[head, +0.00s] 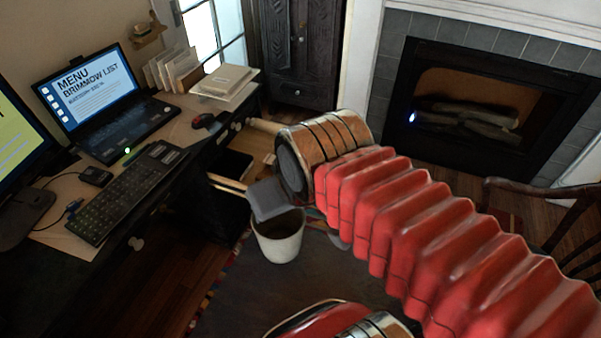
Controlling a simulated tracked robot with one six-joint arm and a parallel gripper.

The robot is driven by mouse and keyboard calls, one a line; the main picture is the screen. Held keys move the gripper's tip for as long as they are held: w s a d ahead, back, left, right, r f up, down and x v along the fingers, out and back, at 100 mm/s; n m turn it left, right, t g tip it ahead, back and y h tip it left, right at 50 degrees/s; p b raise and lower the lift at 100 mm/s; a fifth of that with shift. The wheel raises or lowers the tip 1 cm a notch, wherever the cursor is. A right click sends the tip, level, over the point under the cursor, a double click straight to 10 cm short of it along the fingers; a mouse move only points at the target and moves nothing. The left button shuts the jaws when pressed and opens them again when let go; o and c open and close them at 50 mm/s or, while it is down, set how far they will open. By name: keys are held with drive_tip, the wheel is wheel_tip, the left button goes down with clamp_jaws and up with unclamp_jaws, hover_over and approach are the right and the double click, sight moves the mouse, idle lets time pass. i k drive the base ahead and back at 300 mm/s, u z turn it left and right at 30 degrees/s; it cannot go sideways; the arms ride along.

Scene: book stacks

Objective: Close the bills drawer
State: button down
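The dark desk (165,185) runs along the left, with a drawer (258,145) pulled out from its right part. The drawer's pale wood shows just left of my metal wrist, which hides part of it. A second pale wooden edge (227,184) sticks out lower down. No label is readable, so I cannot tell which is the bills drawer.
A white bin (278,240) stands on the dark rug just below my gripper. The desk holds a laptop (103,105), a keyboard (125,195), a mouse (205,121) and papers (225,82). A fireplace (490,110) is at the back right, with a wooden chair (570,205) at the right.

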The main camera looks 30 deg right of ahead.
sight(258, 141)
drive_tip(key=i, duration=0.9)
drive_tip(key=u, duration=0.05)
